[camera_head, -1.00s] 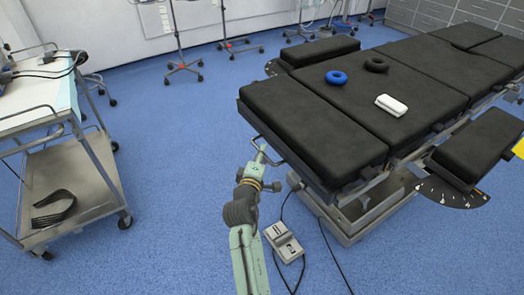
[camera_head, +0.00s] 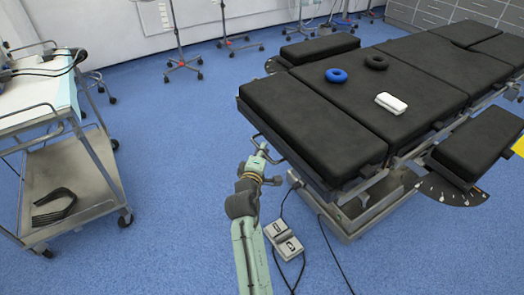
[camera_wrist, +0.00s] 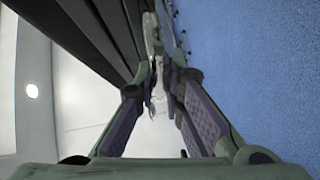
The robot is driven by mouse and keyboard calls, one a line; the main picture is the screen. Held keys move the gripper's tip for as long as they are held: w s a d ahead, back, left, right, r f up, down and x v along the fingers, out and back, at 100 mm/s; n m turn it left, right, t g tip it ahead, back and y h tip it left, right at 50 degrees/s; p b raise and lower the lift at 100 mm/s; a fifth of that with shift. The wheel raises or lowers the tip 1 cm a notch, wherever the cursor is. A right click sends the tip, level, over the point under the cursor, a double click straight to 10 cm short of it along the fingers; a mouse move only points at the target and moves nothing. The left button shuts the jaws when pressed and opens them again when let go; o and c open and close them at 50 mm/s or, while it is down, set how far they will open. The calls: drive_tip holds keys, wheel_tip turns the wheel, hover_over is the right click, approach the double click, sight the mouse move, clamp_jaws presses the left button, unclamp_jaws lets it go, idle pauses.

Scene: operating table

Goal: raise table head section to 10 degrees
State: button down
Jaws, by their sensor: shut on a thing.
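The operating table's head section (camera_head: 310,125) is the black padded panel at the table's near end in the head view. It looks close to level with the panel behind it; I cannot read its exact angle. A thin metal handle bar (camera_head: 274,156) runs along its near edge. My gripper (camera_head: 262,149) is at this bar, below and beside the pad's edge. In the wrist view my gripper (camera_wrist: 160,78) has its fingers closed in on the metal bar (camera_wrist: 153,38), beside the table's dark edge. The exact contact is partly hidden by the fingers.
A blue ring (camera_head: 336,76), a dark ring (camera_head: 376,62) and a white block (camera_head: 391,103) lie on the table. A grey foot pedal (camera_head: 284,240) with cables is on the floor by my arm. A steel trolley (camera_head: 75,180) stands left, with clear floor between.

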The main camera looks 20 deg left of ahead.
idle(0.6)
drive_tip(key=r+p, duration=0.4)
drive_tip(key=r, duration=0.1)
drive_tip(key=shift+s+a+r, duration=0.2)
drive_tip(key=shift+r, duration=0.15)
drive_tip(key=c, duration=1.7)
unclamp_jaws()
drive_tip(key=shift+f, duration=0.25)
drive_tip(key=s, duration=0.4)
drive_tip(key=s+d+r, duration=0.1)
drive_tip(key=s, duration=0.6)
drive_tip(key=shift+s+d+r, duration=0.3)
drive_tip(key=shift+s+r, duration=0.05)
drive_tip(key=shift+s, duration=0.05)
